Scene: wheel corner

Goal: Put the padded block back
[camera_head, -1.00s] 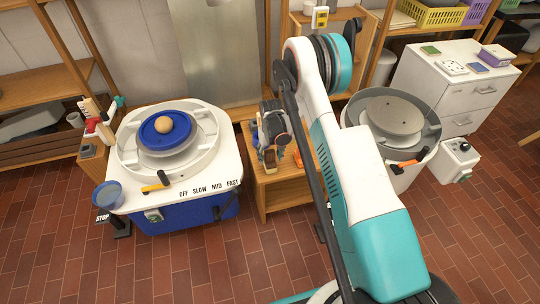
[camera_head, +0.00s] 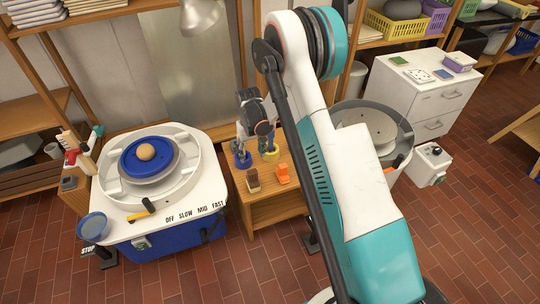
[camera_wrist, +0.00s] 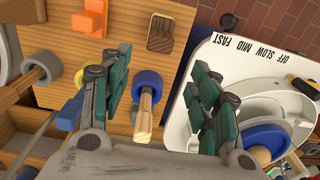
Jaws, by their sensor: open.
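The padded block, brown with a dark top (camera_head: 253,180), stands on the small wooden side table (camera_head: 262,212). In the wrist view the padded block (camera_wrist: 160,32) lies ahead of my fingers, apart from them, its dark pad facing the camera. My gripper (camera_head: 264,136) is above the back part of that table, behind the block. In the wrist view my gripper (camera_wrist: 158,95) has its dark green fingers spread wide. A blue ring with a wooden handle (camera_wrist: 147,84) shows between them; I cannot tell its distance from the fingers.
An orange piece (camera_head: 282,174) stands right of the block. Blue (camera_head: 242,160) and yellow (camera_head: 271,152) rings are behind it. The pottery wheel (camera_head: 160,215) with a ball on its blue disc is left. A grey basin (camera_head: 350,108) and white cabinet (camera_head: 425,85) are right.

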